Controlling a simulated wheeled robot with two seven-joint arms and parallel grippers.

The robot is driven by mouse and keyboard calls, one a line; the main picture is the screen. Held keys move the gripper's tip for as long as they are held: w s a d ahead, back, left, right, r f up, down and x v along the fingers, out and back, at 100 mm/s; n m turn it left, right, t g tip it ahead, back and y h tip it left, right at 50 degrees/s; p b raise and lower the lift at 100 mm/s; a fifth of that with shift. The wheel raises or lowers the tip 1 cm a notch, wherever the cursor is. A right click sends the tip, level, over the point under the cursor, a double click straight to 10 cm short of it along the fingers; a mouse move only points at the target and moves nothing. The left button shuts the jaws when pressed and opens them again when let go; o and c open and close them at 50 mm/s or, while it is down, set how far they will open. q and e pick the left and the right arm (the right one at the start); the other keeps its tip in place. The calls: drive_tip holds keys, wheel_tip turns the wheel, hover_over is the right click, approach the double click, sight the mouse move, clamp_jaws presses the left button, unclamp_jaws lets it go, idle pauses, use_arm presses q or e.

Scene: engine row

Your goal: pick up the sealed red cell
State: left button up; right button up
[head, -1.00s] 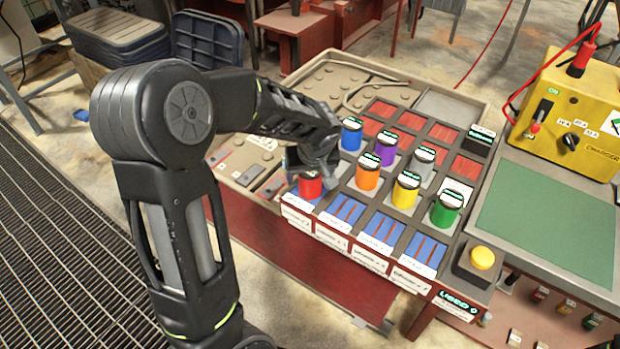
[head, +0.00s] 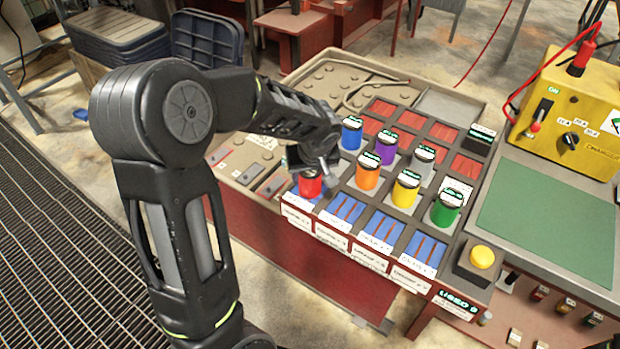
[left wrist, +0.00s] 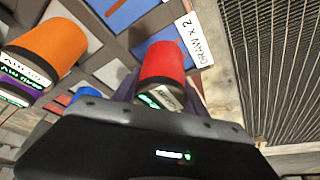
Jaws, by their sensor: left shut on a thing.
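The red cell (head: 310,184) stands in the front-left blue slot of the rack, its top covered by my gripper in the head view. My left gripper (head: 313,166) is shut on the red cell from above. In the left wrist view the red cell (left wrist: 163,66) sits between the fingers, partly hidden by the gripper body. Whether its base is clear of the slot I cannot tell. My right gripper is not in view.
Blue (head: 351,135), purple (head: 386,149), orange (head: 367,175), yellow (head: 405,190), grey (head: 420,160) and green (head: 446,208) cells stand close by in the rack. A yellow charger box (head: 570,110) is at the right. The green mat (head: 545,222) is clear.

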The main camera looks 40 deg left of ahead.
use_arm(q)
clamp_jaws()
drive_tip(key=shift+r, duration=0.15)
idle(0.4)
drive_tip(key=shift+w+r, duration=0.1)
drive_tip(key=shift+r, duration=0.25)
wheel_tip(320, 180, up, 9)
drive_tip(key=shift+r+b, duration=0.1)
drive_tip(key=shift+b, duration=0.3)
